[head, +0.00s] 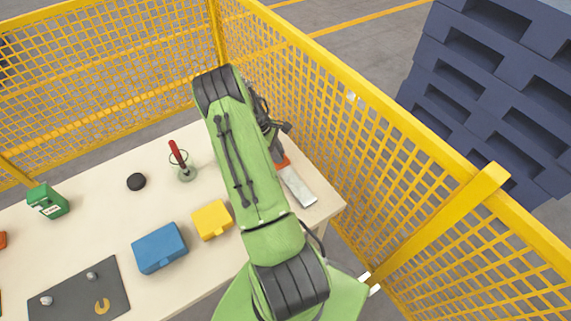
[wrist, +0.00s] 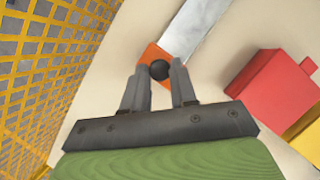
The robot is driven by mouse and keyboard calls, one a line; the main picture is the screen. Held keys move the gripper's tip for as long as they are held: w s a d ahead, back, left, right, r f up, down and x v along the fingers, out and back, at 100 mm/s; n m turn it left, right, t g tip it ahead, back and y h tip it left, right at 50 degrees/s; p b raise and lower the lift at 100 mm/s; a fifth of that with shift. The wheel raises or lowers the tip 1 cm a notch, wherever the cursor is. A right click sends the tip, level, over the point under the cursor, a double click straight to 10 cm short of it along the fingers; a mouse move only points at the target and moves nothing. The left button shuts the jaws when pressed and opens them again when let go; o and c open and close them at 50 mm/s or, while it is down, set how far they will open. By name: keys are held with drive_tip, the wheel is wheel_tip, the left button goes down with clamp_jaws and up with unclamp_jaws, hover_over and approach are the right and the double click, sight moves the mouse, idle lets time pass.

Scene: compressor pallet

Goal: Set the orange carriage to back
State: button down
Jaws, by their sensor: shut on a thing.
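The orange carriage (wrist: 152,54) sits on a pale metal rail (wrist: 198,28) and carries a round black knob (wrist: 159,69). In the wrist view my gripper (wrist: 157,74) is shut on the knob, one finger on each side. In the head view only a bit of the orange carriage (head: 284,161) shows beside my arm, at the far end of the visible rail (head: 298,186). My arm hides the gripper and the knob there.
A yellow mesh fence (head: 340,110) runs close along the table's right and back. A red box (wrist: 268,84) stands near the rail. A yellow box (head: 212,219), a blue box (head: 159,247) and a red-handled lever (head: 178,155) are left of my arm.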

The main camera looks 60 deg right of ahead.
drive_tip(key=shift+d+r, duration=0.1)
drive_tip(key=shift+w, duration=0.1)
drive_tip(key=shift+w, duration=0.1)
drive_tip(key=c, duration=0.9)
unclamp_jaws()
drive_tip(key=shift+p+v, duration=0.65)
drive_tip(key=shift+v, duration=7.2)
